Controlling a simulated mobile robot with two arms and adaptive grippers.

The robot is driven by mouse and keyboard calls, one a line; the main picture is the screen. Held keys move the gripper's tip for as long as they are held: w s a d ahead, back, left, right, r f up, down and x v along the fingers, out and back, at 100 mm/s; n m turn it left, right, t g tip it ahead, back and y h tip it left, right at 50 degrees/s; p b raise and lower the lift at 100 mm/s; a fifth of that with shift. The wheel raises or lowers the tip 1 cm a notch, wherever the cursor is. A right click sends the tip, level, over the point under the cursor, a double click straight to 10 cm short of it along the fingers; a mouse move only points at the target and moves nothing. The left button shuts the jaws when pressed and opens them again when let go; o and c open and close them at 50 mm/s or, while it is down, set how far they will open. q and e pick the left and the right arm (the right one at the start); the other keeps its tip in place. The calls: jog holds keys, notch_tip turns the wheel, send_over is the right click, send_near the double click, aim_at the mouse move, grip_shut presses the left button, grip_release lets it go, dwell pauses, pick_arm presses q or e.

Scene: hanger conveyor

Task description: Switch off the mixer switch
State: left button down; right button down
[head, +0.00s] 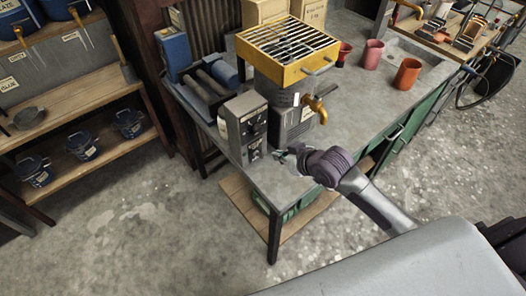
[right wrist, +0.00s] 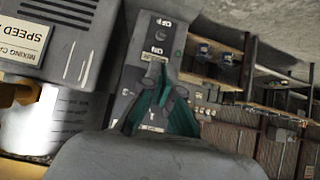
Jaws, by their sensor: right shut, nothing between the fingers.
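The mixer's grey switch box (head: 245,125) stands upright at the near-left corner of the grey workbench, with dark controls on its front. The right wrist view shows its panel (right wrist: 128,75) close up, with an "OFF" label and a small dark round part (right wrist: 157,50) below it. My right gripper (head: 280,155) is just right of the box's lower front. In the right wrist view my right gripper (right wrist: 158,68) is shut and empty, its teal-padded fingertips over the panel. Whether they touch it I cannot tell, and the fingers hide part of the panel. My left gripper is out of view.
Several cups stand at the back right, including an orange one (head: 407,73). The bench (head: 350,105) is clear in the middle.

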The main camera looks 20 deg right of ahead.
aim_at(260, 155)
jog(key=p+x, duration=0.2)
jog(key=x, duration=0.8)
jog(key=shift+f, duration=0.1)
